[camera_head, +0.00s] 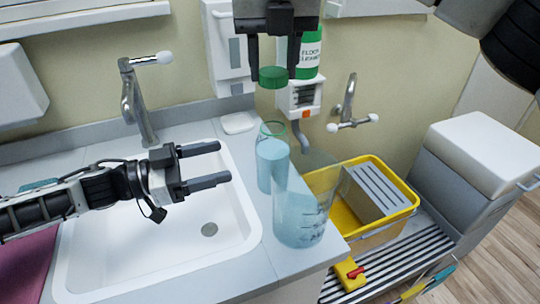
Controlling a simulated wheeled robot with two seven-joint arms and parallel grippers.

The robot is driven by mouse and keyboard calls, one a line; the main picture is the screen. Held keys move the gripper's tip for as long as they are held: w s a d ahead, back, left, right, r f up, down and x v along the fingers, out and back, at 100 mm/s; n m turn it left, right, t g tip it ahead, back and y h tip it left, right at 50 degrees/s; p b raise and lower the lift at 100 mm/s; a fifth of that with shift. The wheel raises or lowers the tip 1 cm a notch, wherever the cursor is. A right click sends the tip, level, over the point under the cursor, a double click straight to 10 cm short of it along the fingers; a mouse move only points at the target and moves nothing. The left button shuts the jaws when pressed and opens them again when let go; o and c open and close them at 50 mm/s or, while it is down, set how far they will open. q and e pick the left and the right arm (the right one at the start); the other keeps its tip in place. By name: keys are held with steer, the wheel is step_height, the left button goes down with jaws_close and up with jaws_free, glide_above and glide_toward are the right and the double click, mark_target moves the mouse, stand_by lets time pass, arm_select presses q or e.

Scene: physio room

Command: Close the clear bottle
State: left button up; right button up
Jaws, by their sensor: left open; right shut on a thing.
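The clear bottle (268,168) stands upright on the counter strip right of the sink, with pale blue liquid inside and an open neck. The green cap (272,78) is held above the bottle's mouth, apart from it. My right gripper (274,70) comes down from the top and is shut on the cap. My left gripper (222,163) is open and empty over the sink, left of the bottle, its fingers pointing right towards it.
A large clear beaker (300,215) of bluish liquid stands just right of and in front of the bottle, partly overlapping it. The white sink (150,260) lies left.

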mark_target(258, 151)
arm_select(q)
steer(key=shift+s+d, duration=0.1)
arm_select(e)
steer(key=shift+s, duration=0.1)
arm_select(q)
steer(key=x, duration=1.2)
steer(key=c, duration=1.1)
steer(key=shift+c, duration=0.2)
arm_select(e)
steer(key=shift+f, duration=2.5)
